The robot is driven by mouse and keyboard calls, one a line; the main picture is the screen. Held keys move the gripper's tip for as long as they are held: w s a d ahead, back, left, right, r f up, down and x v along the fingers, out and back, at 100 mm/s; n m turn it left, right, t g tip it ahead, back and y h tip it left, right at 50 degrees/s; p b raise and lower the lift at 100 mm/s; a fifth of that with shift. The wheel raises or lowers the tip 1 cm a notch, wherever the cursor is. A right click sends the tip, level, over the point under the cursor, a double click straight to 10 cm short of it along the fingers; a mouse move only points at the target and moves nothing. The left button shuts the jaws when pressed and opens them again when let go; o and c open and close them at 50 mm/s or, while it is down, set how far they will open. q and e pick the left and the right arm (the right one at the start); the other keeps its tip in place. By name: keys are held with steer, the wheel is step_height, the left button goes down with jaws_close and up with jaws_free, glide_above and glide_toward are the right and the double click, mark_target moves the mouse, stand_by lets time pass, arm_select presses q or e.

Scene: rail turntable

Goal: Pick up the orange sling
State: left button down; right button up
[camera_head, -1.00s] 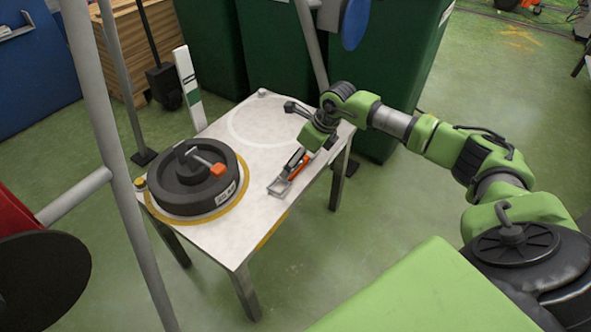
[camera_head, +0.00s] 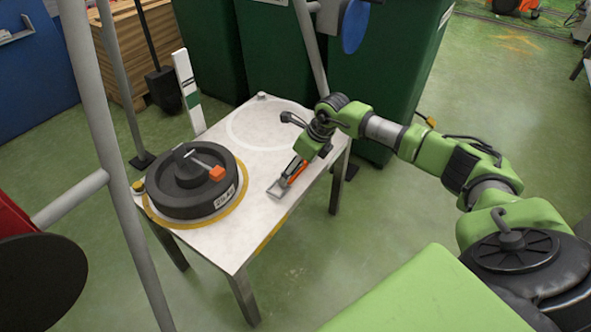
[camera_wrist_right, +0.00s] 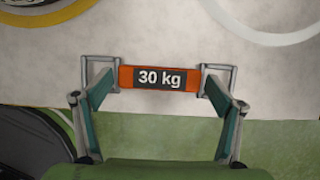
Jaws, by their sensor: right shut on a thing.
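The orange sling (camera_wrist_right: 190,78) is a short band with a dark "30 kg" label. In the right wrist view it spans between the two fingertips of my right gripper (camera_wrist_right: 158,76), which is shut on it, with a finger at each end. In the head view my right gripper (camera_head: 285,185) points down at the right part of the white table (camera_head: 235,240), and a little of the sling's orange shows between the fingers. I cannot tell whether the sling touches the tabletop. My left gripper is not in view.
A round dark weight (camera_head: 190,205) with an orange-ended handle (camera_head: 216,173) sits inside a yellow ring on the table's left. A pale circle (camera_head: 236,122) marks the bare far part. Grey poles (camera_head: 100,130) stand at the left; green bins (camera_head: 385,70) stand behind.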

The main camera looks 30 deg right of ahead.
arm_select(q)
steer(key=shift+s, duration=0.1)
arm_select(e)
steer(key=shift+r, duration=0.15)
steer(key=shift+r, duration=0.25)
step_height(320, 180, up, 3)
steer(key=shift+a+r+p, duration=0.1)
steer(key=shift+p, duration=0.55)
steer(key=shift+s+a+r+p, duration=0.25)
steer(key=shift+a+r, duration=0.15)
steer(key=shift+r, duration=0.1)
steer(key=shift+s+a+r+p, duration=0.15)
steer(key=shift+s+a+r, duration=0.05)
steer(key=shift+a+r, duration=0.25)
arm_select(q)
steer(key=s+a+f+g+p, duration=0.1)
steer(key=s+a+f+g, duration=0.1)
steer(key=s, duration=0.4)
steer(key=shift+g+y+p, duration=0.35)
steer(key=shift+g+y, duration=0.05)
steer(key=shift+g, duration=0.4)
arm_select(e)
steer(key=s+a+r, duration=0.6)
steer(key=a+r, duration=0.1)
steer(key=a, duration=0.3)
steer(key=shift+a, duration=0.2)
steer(key=shift+w, duration=0.1)
